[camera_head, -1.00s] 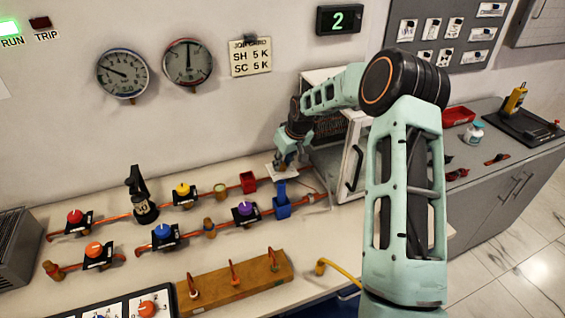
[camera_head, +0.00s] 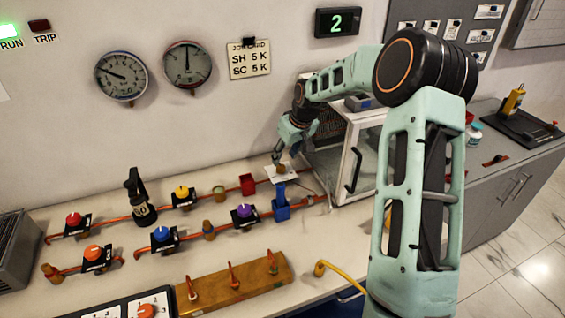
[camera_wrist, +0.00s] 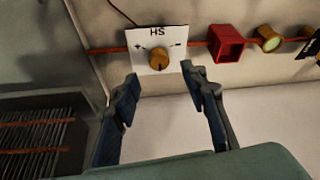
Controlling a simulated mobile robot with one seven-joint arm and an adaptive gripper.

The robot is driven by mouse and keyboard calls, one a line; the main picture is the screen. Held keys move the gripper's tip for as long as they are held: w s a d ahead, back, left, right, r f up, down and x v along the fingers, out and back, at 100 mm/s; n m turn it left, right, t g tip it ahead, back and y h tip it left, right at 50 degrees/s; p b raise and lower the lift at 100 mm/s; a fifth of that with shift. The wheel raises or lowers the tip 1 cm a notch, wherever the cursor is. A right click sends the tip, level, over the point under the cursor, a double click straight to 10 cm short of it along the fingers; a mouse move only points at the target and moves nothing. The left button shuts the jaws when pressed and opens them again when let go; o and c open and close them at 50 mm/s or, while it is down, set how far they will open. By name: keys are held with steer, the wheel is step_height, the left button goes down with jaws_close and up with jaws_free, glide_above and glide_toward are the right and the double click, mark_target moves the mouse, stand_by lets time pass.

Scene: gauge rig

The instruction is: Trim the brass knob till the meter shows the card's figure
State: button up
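The brass knob (camera_wrist: 159,58) stands on a white plate (camera_wrist: 140,64) marked SH, upside down in the wrist view, with a dark line on its face. The knob also shows in the head view (camera_head: 281,169). My gripper (camera_wrist: 160,78) is open and empty, its blue-padded fingers apart just short of the knob. In the head view my gripper (camera_head: 281,156) is just above the plate. The green digital meter (camera_head: 338,21) reads 2.
A red block (camera_head: 247,184) and a blue part (camera_head: 281,205) sit close to the plate. A glass-fronted cabinet (camera_head: 352,170) stands right of my gripper. Several coloured valve knobs and a black-handled valve (camera_head: 139,200) lie left. Two round gauges (camera_head: 121,76) hang on the wall.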

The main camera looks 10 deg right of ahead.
steer(key=a+v, duration=0.1)
steer(key=v, duration=0.5)
steer(key=shift+d, duration=0.5)
